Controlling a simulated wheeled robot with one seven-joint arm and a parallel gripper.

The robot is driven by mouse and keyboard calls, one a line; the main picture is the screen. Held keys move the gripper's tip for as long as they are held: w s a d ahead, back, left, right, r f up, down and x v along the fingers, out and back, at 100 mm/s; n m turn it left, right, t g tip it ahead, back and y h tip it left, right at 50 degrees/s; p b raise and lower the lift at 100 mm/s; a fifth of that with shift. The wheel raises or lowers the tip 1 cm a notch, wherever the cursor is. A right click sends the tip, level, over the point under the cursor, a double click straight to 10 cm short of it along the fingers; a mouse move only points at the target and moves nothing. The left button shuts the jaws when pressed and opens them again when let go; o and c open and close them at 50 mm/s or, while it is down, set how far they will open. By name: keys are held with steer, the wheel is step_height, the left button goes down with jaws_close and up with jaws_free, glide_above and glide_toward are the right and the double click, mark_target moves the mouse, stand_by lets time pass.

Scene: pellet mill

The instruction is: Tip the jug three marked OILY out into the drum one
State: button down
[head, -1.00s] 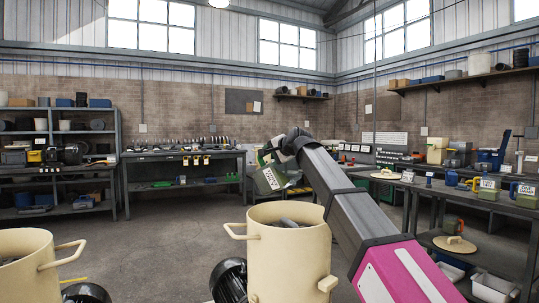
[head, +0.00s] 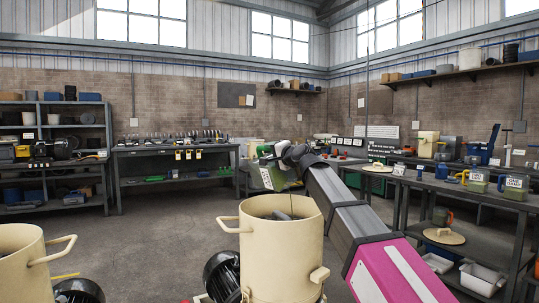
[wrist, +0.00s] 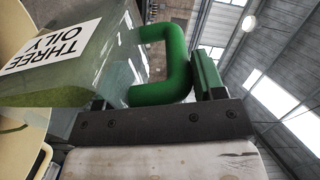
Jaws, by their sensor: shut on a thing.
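My gripper (head: 280,152) is shut on the green handle of the jug marked THREE OILY (head: 276,178). In the wrist view the handle (wrist: 178,65) sits by my jaws, and the jug's clear greenish body with its white label (wrist: 55,45) fills the upper left. The jug is held up, seen above and behind the rim of the middle cream drum (head: 280,262); whether it is over the opening I cannot tell. It looks somewhat tilted. Dark lumps show inside that drum. A second cream drum (head: 18,268) stands at the left edge. I can read no number on either drum.
A dark motor (head: 222,275) sits beside the middle drum. The right bench (head: 440,190) carries more labelled jugs (head: 513,186) and a round cream lid (head: 378,169). A tool bench (head: 180,160) and shelving stand behind. The floor (head: 160,235) between is open.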

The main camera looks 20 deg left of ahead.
steer(key=s+d+f+t+y, duration=0.1)
steer(key=s+d+t+y, duration=0.3)
steer(key=d+y, duration=0.3)
steer(key=shift+s+d+f, duration=0.4)
steer(key=shift+s+d, duration=0.15)
steer(key=shift+d, duration=0.6)
stand_by(0.4)
stand_by(5.6)
